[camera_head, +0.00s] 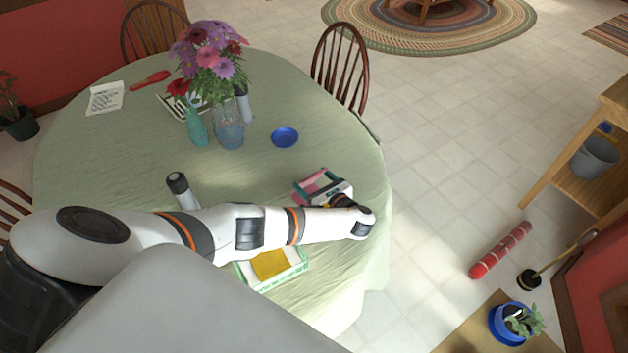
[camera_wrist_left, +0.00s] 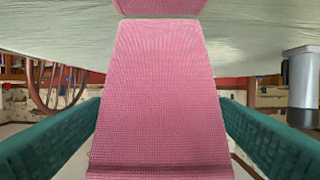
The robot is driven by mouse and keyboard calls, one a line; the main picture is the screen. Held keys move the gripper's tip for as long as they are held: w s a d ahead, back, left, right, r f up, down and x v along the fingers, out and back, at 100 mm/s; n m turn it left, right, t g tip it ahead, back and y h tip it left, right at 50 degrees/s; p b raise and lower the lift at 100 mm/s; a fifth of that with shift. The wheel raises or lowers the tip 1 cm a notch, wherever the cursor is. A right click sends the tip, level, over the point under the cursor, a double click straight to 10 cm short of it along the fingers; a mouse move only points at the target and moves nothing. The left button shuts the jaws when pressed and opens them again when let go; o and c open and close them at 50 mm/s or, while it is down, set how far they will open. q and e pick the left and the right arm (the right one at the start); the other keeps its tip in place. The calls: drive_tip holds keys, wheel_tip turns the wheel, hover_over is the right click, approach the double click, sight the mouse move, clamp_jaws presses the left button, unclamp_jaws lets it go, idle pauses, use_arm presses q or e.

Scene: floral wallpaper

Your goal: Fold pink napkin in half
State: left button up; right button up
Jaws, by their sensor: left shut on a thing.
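The pink napkin (camera_wrist_left: 160,95) fills the middle of the left wrist view, stretching from between the fingers toward the table. A fold line crosses it near the bottom, and another pink part (camera_wrist_left: 158,6) shows at the top edge beyond a narrow gap. In the head view only a small pink part (camera_head: 300,186) shows by the gripper; my arm hides some of that area. My left gripper (camera_wrist_left: 160,145), with dark green fingers on both sides of the cloth, is shut on the napkin near the table's right side. My right gripper is not in view.
The round table has a pale green cloth (camera_head: 110,150). A blue bowl (camera_head: 285,137) and vases with flowers (camera_head: 229,135) stand beyond my arm. A yellow item in a green-and-white holder (camera_head: 270,264) lies on the near side. A grey-white cylinder (camera_head: 181,190) stands behind my arm.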

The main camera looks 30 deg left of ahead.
use_arm(q)
drive_tip(key=shift+s+a+f, duration=0.1)
drive_tip(key=shift+f, duration=0.1)
drive_tip(key=o, duration=0.6)
drive_tip(key=shift+o, duration=0.2)
drive_tip(key=v, duration=1.2)
